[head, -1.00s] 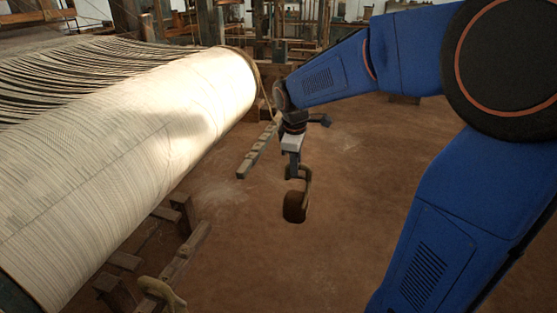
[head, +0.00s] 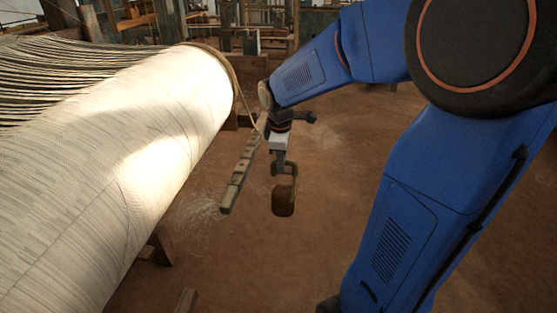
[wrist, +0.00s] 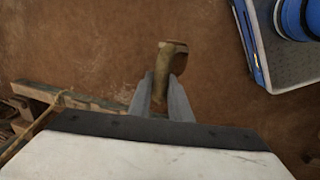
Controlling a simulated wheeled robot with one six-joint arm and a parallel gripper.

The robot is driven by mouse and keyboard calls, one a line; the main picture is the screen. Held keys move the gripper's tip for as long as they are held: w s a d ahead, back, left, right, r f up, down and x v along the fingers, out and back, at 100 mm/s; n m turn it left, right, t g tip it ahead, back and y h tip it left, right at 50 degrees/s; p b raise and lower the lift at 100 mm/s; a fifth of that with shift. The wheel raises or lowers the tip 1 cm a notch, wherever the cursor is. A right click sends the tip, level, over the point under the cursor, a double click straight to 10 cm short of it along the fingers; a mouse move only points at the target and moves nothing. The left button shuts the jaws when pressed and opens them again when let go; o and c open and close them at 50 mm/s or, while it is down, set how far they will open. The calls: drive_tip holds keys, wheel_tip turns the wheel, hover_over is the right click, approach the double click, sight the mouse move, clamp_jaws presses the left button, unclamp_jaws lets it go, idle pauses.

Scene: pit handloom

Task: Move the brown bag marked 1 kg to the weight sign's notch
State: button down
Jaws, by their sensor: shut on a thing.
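The brown bag (head: 284,200) hangs upright by its looped strap under my gripper (head: 281,165), clear of the floor. My gripper is shut on the loop. In the wrist view, the bag (wrist: 172,56) shows beyond the two grey fingers (wrist: 160,92). No 1 kg mark is readable. A notched wooden bar (head: 238,182) lies just left of my gripper in the head view, apart from the bag. The bar also shows at the left of the wrist view (wrist: 65,97). I see no weight sign and cannot tell which notch is its own.
The large cloth-wound beam (head: 120,170) fills the left side, with a rope (head: 242,95) at its far end. Wooden posts (head: 228,25) stand at the back. Bare brown earth floor (head: 330,180) is open right of the bag.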

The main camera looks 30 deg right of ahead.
drive_tip(key=shift+w+a+f, duration=0.15)
drive_tip(key=shift+w+a, duration=1.45)
drive_tip(key=shift+a, duration=0.55)
drive_tip(key=shift+w+a+f, duration=0.15)
drive_tip(key=shift+w+a, duration=1.45)
drive_tip(key=shift+a, duration=0.6)
drive_tip(key=shift+w+a+f, duration=0.15)
drive_tip(key=shift+w+a, duration=1.45)
drive_tip(key=shift+a, duration=0.55)
drive_tip(key=shift+f, duration=1.15)
drive_tip(key=shift+f, duration=0.3)
drive_tip(key=c, duration=1.6)
unclamp_jaws()
drive_tip(key=shift+o, duration=0.2)
drive_tip(key=shift+s+f, duration=0.1)
